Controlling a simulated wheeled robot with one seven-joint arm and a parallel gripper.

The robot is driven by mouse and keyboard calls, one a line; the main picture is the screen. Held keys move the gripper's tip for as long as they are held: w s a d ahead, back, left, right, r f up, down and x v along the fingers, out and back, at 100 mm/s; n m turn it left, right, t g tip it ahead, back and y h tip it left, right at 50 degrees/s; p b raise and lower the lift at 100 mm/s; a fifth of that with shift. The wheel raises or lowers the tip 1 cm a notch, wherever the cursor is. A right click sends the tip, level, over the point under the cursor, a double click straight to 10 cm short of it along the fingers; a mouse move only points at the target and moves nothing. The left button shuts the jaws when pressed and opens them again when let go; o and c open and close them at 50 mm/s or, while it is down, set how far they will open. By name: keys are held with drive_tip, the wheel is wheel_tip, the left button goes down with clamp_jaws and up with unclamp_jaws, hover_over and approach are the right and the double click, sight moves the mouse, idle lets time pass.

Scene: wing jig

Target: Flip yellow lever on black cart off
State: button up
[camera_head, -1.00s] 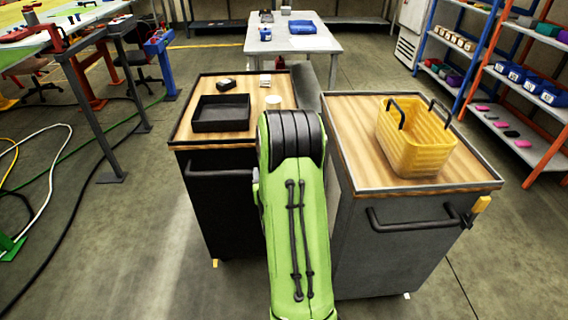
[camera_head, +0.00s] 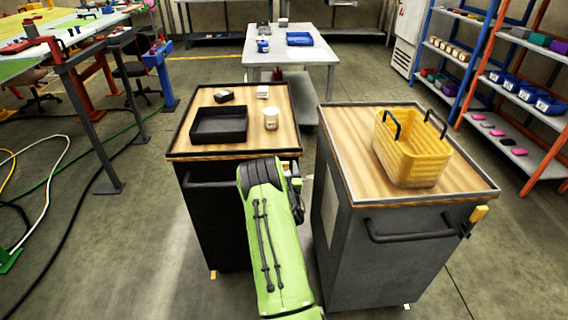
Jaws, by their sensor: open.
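The black cart (camera_head: 214,225) stands left of centre with a wooden top and a front handle (camera_head: 208,184). No yellow lever shows on its upper front; its right front corner is hidden behind my green arm. A small yellow piece (camera_head: 213,274) shows low at its foot; I cannot tell what it is. A yellow lever (camera_head: 480,213) shows at the right front corner of the grey cart (camera_head: 385,255). My arm reaches up from the bottom to the black cart's right front. Dark and grey arm parts show beside its bend, but I cannot see my gripper's fingers.
The black cart carries a black tray (camera_head: 219,124), a white jar (camera_head: 271,119) and small boxes. A yellow basket (camera_head: 411,149) is on the grey cart. A narrow gap separates the carts. A white table (camera_head: 291,50) is behind; hoses lie on the floor at left.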

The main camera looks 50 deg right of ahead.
drive_tip(key=shift+w+d, duration=0.45)
drive_tip(key=shift+d, duration=0.1)
drive_tip(key=shift+c, duration=0.4)
clamp_jaws()
drive_tip(key=shift+f, duration=0.1)
